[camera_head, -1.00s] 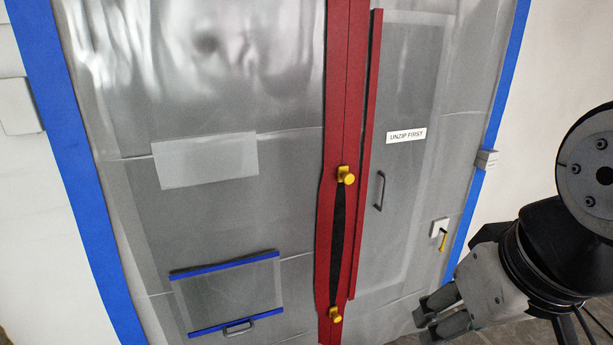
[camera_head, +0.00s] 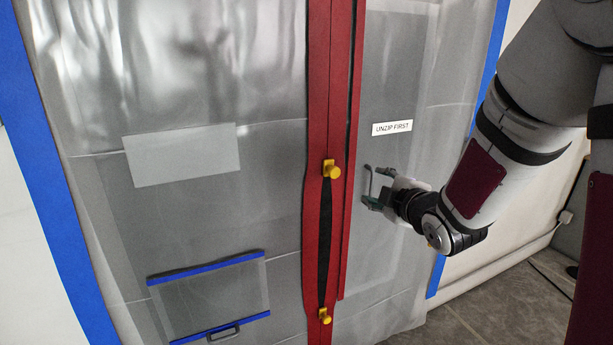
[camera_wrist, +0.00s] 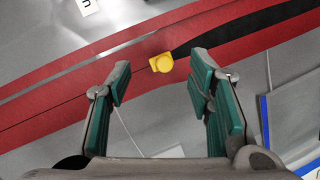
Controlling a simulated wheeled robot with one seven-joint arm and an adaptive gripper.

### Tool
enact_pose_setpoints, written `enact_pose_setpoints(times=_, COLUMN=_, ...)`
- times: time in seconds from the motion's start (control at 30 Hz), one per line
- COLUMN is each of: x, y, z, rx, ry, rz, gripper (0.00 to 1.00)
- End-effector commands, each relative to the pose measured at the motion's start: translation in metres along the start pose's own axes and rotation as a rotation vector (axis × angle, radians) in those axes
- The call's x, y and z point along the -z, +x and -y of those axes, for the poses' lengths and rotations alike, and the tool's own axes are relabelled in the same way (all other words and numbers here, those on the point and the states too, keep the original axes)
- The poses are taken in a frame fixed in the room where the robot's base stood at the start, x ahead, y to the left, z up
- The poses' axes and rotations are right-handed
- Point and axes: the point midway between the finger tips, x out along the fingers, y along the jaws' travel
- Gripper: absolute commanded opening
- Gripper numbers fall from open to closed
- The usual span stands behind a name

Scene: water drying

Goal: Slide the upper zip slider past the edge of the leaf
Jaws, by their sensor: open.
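The upper zip slider (camera_head: 331,170) is a yellow tab with a round knob on the red zip strip (camera_head: 318,80). It sits at the top of a dark lens-shaped gap (camera_head: 324,235). The lower slider (camera_head: 325,316), also yellow, sits at the bottom of that gap. The leaf (camera_head: 385,100) is the translucent panel right of the strip, with a red edge.
A blue-edged flap (camera_head: 210,295) is at lower left. Blue tape (camera_head: 55,190) borders the sheet. Floor (camera_head: 480,310) is clear at lower right.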

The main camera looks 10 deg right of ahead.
Motion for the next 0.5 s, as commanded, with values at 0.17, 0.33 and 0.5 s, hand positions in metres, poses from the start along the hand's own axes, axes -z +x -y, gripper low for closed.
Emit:
enact_pose_setpoints(times=0.17, x=0.005, y=0.026, z=0.021, rx=-0.104, ry=-0.212, rz=-0.138, gripper=0.47)
enact_pose_setpoints(times=0.33, x=0.013, y=0.031, z=0.03, rx=-0.18, ry=-0.324, rz=-0.22, gripper=0.47)
enact_pose_setpoints(times=0.5, x=0.017, y=0.034, z=0.031, rx=-0.206, ry=-0.355, rz=-0.246, gripper=0.47)
